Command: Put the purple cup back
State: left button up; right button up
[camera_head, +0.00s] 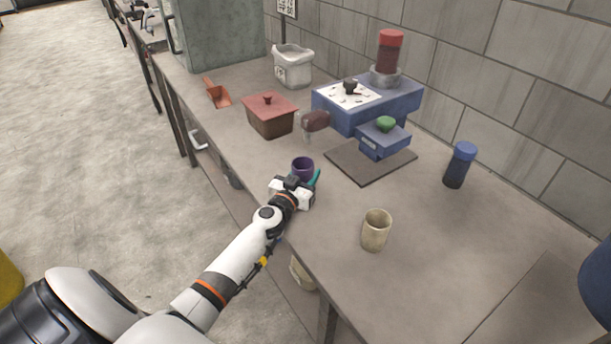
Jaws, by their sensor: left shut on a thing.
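The purple cup (303,167) is upright at the front part of the table, just beyond my left gripper (297,181). My left gripper is shut on the purple cup at its near side; the fingers partly hide the cup's lower part. I cannot tell whether the cup touches the table. A teal thing (315,178) shows right beside the gripper. My right gripper is not in view.
A beige cup (375,231) stands to the right on the table (440,260). A dark mat (347,163) with a blue device (383,138) lies behind. A brown lidded box (270,117), a dark red-brown thing (316,121) and a blue-capped jar (460,165) stand around.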

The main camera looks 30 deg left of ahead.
pick_arm(q)
jog(key=shift+f, duration=0.15)
jog(key=o, duration=1)
jog(key=shift+s+r, duration=0.15)
jog(key=shift+r, duration=0.1)
jog(key=s, duration=0.4)
jog(key=s+d, duration=0.1)
jog(key=s, duration=0.6)
jog(key=shift+s+d+p, duration=0.3)
jog(key=shift+s, duration=0.05)
